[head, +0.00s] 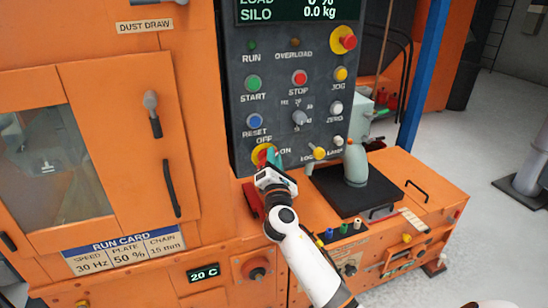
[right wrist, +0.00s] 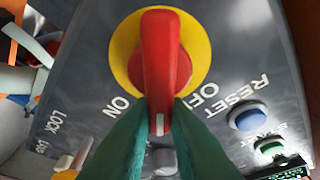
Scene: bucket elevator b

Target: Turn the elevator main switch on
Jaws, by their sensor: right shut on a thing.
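The main switch (head: 261,152) is a red handle on a yellow round plate, low on the dark control panel, with OFF and ON printed beside it. In the right wrist view its red handle (right wrist: 160,60) has a white mark at its tip, which points between the words ON and OFF. My right gripper (head: 274,159) is at the switch, and its green fingers (right wrist: 160,135) are shut on the handle's end from both sides. The fingers hide part of the handle's tip. My left gripper is not in view.
The panel (head: 241,105) holds several buttons close by, including the blue reset button (head: 253,121) and a yellow lock knob (head: 319,153). A grey-green bottle (head: 355,163) stands on a black mat (head: 345,199) to the right. Orange cabinet doors are at left.

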